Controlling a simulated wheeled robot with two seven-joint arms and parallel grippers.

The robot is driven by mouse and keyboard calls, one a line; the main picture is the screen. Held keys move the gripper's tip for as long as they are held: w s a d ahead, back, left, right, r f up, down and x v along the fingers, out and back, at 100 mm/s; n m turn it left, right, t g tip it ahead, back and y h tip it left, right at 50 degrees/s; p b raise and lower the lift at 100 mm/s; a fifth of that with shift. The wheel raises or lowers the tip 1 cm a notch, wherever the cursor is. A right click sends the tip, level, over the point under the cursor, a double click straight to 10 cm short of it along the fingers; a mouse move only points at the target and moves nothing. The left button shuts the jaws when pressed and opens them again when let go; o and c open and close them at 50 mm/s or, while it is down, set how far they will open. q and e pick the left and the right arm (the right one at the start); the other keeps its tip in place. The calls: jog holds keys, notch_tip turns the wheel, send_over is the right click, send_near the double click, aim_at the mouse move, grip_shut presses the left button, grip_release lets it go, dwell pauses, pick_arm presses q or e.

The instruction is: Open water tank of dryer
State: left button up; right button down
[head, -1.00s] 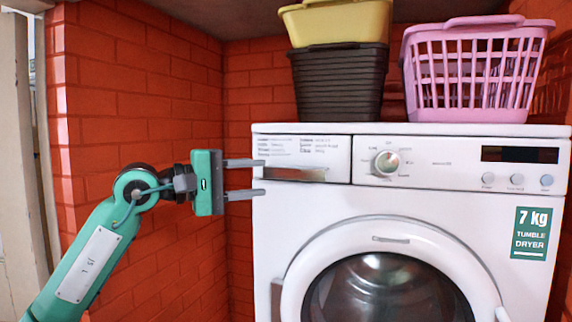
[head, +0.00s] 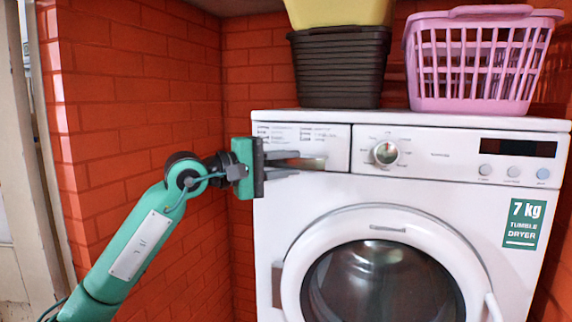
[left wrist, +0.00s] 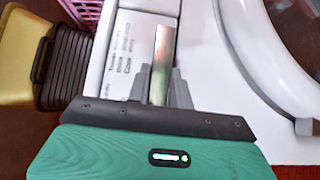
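The white tumble dryer (head: 400,195) has its water tank drawer (head: 335,140) at the upper left of its front, flush with the panel. The drawer's silver handle (head: 314,163) runs along its lower edge; it also shows in the left wrist view (left wrist: 162,62). My left gripper (head: 296,163) comes from the left with its grey fingers above and below the handle's left part. In the left wrist view the fingers (left wrist: 160,88) sit close against both sides of the silver strip, and I see no clear gap. My right gripper is not in view.
Dark stacked baskets (head: 340,68) with a yellow one (head: 340,12) and a pink laundry basket (head: 480,65) stand on the dryer. A red brick wall (head: 130,110) stands on the left. The round door (head: 385,225) is shut. Space before the dryer's left front looks clear.

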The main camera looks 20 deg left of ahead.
pick_arm(q)
jog(key=shift+f, duration=0.15)
grip_shut()
jog(key=shift+f, duration=0.1)
jog(key=shift+s+f+b, duration=0.1)
jog(key=shift+s+b, duration=0.15)
jog(key=shift+b, duration=0.05)
jog(key=s+b, duration=0.9)
jog(key=s, duration=0.9)
jog(key=shift+s+a, duration=0.2)
jog(key=shift+s, duration=0.2)
